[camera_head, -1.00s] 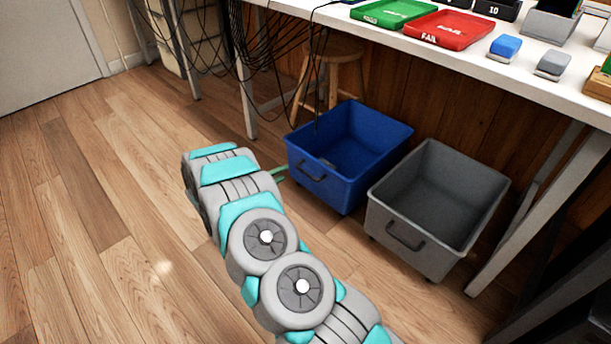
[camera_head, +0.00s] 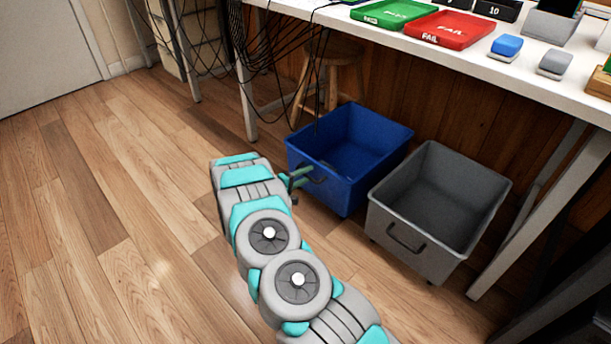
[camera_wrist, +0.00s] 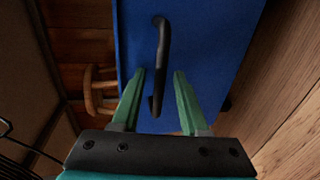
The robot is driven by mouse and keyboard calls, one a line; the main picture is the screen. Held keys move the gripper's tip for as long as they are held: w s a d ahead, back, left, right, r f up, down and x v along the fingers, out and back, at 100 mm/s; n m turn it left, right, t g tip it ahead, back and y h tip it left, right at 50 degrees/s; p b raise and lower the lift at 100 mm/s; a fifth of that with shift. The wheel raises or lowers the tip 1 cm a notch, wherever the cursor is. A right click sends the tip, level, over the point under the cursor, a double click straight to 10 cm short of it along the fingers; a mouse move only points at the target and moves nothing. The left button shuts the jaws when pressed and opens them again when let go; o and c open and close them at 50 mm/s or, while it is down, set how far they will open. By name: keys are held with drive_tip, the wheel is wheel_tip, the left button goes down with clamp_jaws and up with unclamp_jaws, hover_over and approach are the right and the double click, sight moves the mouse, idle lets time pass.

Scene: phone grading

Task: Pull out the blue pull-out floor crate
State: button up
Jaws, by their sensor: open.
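The blue crate (camera_head: 347,153) stands on the floor under the table, empty, with its dark handle on the front face. In the wrist view its blue front (camera_wrist: 212,50) fills the middle, and the dark bar handle (camera_wrist: 160,62) runs nearly upright in the picture. My gripper (camera_head: 300,178) is at the crate's front, close to the handle. In the wrist view the two green fingers of my gripper (camera_wrist: 160,80) are apart, one on each side of the handle's lower part. I cannot tell whether they touch the handle or the crate.
A grey crate (camera_head: 420,256) stands right of the blue one. A wooden stool (camera_head: 332,78) is behind, and hanging cables (camera_head: 275,40) are at the left under the table (camera_head: 500,75). The wooden floor (camera_head: 90,220) at the left is clear.

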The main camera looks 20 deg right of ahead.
clamp_jaws()
idle(0.3)
idle(1.1)
